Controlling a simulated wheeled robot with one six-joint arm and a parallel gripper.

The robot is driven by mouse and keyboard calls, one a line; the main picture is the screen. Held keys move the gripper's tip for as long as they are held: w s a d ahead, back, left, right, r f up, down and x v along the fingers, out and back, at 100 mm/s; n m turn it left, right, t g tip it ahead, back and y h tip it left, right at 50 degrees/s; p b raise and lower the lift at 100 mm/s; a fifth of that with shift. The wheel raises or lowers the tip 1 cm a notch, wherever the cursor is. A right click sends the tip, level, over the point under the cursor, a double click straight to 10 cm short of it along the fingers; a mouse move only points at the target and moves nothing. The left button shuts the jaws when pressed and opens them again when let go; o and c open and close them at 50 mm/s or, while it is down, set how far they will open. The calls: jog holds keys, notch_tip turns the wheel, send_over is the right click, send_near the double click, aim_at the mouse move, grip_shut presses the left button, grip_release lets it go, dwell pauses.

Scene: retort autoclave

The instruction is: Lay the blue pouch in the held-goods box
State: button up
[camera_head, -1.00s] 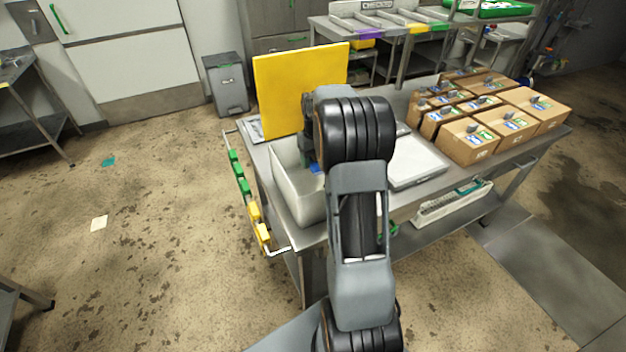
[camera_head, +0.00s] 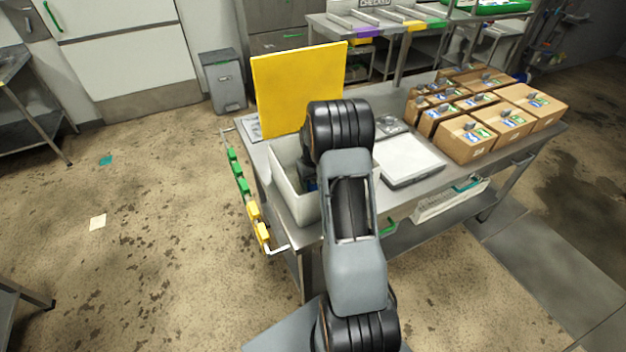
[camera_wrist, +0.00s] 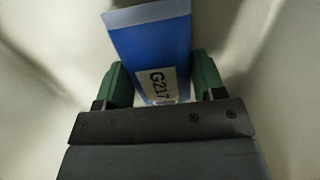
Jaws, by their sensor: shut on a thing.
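The held-goods box (camera_head: 290,190) is a white, open-topped box at the left end of the steel table. My arm reaches over it and hides part of its inside. In the wrist view, my gripper (camera_wrist: 158,80) has its green fingers on both sides of the blue pouch (camera_wrist: 155,42), shut on it. The pouch has a white label reading "G217" and a pale end edge. Pale box walls (camera_wrist: 55,40) surround the gripper and pouch. Whether the pouch touches the box floor cannot be told.
A yellow board (camera_head: 298,90) stands upright behind the box. A white-topped scale (camera_head: 408,160) lies to its right, then several cardboard cartons (camera_head: 470,138). Green and yellow clips (camera_head: 243,186) hang on a rail at the table's left edge.

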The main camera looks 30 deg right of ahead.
jog(key=shift+f, duration=0.15)
jog(key=o, duration=1)
jog(key=shift+c, duration=0.2)
jog(key=s+a+r+b, duration=0.1)
jog(key=a+r, duration=0.2)
jog(key=r, duration=0.5)
jog(key=s+a+r+b, duration=0.1)
jog(key=a+r, duration=0.2)
jog(key=r, duration=0.6)
jog(key=s+a+r+t, duration=0.1)
jog(key=s+a+t, duration=0.1)
jog(key=s+a, duration=0.5)
jog(key=s+a+r+n+t, duration=0.1)
jog(key=s+a+t, duration=0.1)
jog(key=s+a, duration=0.5)
jog(key=s, duration=0.3)
jog(key=shift+s+a+r+n, duration=0.25)
jog(key=shift+s+r+n, duration=0.05)
jog(key=shift+r, duration=0.05)
